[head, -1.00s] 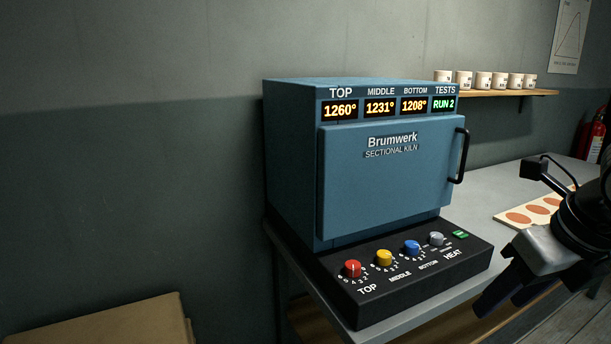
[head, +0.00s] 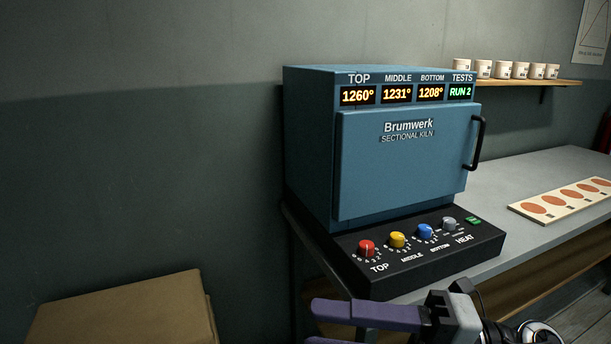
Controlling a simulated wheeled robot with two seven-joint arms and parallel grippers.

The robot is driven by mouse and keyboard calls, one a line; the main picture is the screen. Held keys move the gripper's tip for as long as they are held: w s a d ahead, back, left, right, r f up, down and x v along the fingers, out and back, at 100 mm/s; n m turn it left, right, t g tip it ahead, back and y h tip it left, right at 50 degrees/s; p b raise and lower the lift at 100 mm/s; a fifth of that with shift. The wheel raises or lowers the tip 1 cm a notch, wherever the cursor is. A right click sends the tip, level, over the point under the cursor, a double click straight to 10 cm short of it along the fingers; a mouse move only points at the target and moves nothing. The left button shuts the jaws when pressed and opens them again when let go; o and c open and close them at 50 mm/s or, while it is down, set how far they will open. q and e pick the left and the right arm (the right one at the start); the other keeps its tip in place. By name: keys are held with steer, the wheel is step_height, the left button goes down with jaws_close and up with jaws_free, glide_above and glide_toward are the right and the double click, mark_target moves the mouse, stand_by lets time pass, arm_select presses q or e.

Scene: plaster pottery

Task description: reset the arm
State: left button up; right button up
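My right gripper (head: 313,324) is at the bottom of the head view, with its arm coming in from the lower right. Its purple fingers point left, with a gap between them and nothing seen in it. The lower finger is cut off by the picture's edge. It appears in front of and below the kiln's control panel (head: 400,281), and no contact shows. My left gripper is out of view.
A blue kiln (head: 400,170), door closed, stands on a grey table (head: 530,175). A board with orange discs (head: 562,200) lies to its right. Several white cups (head: 501,69) stand on a wall shelf (head: 535,84). A cardboard box (head: 125,312) is at lower left.

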steer(key=w+d+f+m+t+h, duration=0.3)
steer(key=w+d+f+m+t, duration=0.15)
steer(key=m+t, duration=0.45)
steer(key=w+d+f+m+t+h, duration=0.3)
steer(key=f+m+t, duration=0.25)
steer(key=m, duration=0.55)
steer(key=s+d+f+m+h, duration=0.1)
steer(key=d+f+m+h, duration=0.3)
steer(key=f+m+h, duration=0.5)
steer(key=s+f+m+g, duration=0.2)
steer(key=s+f+g, duration=0.2)
steer(key=s+f, duration=0.4)
steer(key=s+d+f+m+g+h, duration=0.1)
steer(key=s+f+g, duration=0.3)
steer(key=s+f, duration=0.5)
step_height(320, 180, down, 6)
steer(key=shift+r+m, duration=0.15)
steer(key=shift+m, duration=0.55)
jaws_close()
